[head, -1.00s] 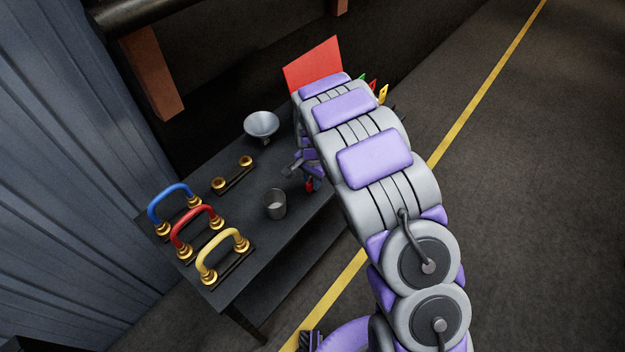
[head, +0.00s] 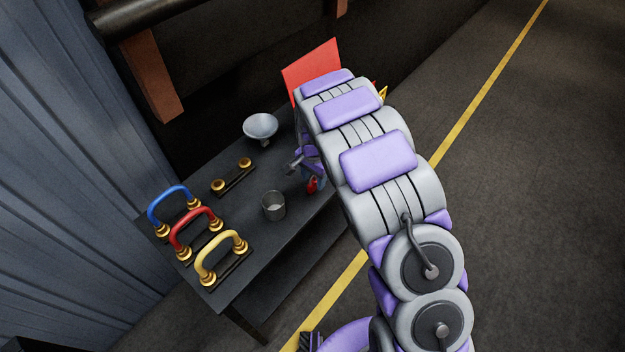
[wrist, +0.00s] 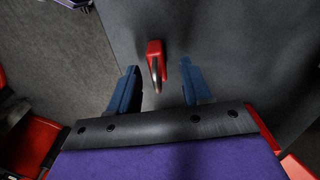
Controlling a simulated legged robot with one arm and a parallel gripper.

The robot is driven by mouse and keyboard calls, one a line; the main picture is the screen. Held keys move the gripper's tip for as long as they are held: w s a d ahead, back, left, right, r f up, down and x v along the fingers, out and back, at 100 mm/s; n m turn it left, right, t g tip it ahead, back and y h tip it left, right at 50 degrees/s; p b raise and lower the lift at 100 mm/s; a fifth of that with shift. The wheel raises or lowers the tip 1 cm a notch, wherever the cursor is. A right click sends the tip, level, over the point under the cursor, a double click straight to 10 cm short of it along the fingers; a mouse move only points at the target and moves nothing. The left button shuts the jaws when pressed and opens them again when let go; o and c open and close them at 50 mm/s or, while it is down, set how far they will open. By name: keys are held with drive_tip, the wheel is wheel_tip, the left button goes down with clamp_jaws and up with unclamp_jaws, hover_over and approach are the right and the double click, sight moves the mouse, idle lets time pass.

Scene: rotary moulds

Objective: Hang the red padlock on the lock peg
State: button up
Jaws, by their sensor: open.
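The red padlock (wrist: 155,58) lies on the dark table in the wrist view, its grey shackle pointing toward my gripper. My gripper (wrist: 159,72) is open, with one blue finger on each side of the shackle end. The padlock body is just beyond the fingertips, and I cannot tell whether anything touches. In the head view my gripper (head: 303,163) is partly hidden by my arm, near the table's right edge. A small red part of the padlock (head: 312,185) shows just below it. I cannot make out the lock peg in either view.
The table (head: 240,275) also holds blue (head: 170,192), red (head: 196,215) and yellow (head: 222,242) handles, a grey cup (head: 274,207), a funnel-like bowl (head: 260,126) and a brass-ended bracket (head: 233,178). A red panel (head: 311,70) and a yellow tag (head: 382,93) show behind my arm.

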sight(313, 180)
wheel_tip(313, 180, up, 10)
drive_tip(key=shift+a+r+p, duration=0.1)
drive_tip(key=shift+p, duration=0.75)
drive_tip(key=shift+s+d+r, duration=0.15)
drive_tip(key=shift+d+r, duration=0.05)
drive_tip(key=shift+d, duration=0.05)
drive_tip(key=s+d+r+n, duration=0.2)
drive_tip(key=s+d+r, duration=0.95)
drive_tip(key=s, duration=0.35)
drive_tip(key=s+d+r+n+g, duration=0.1)
drive_tip(key=s+d+n, duration=0.1)
drive_tip(key=s, duration=1)
drive_tip(key=s+d+r+n, duration=0.1)
drive_tip(key=s+r+n, duration=0.1)
drive_tip(key=s, duration=1)
drive_tip(key=shift+d+n+g, duration=0.4)
drive_tip(key=shift+n, duration=0.2)
drive_tip(key=shift+o, duration=0.4)
drive_tip(key=shift+r, duration=0.1)
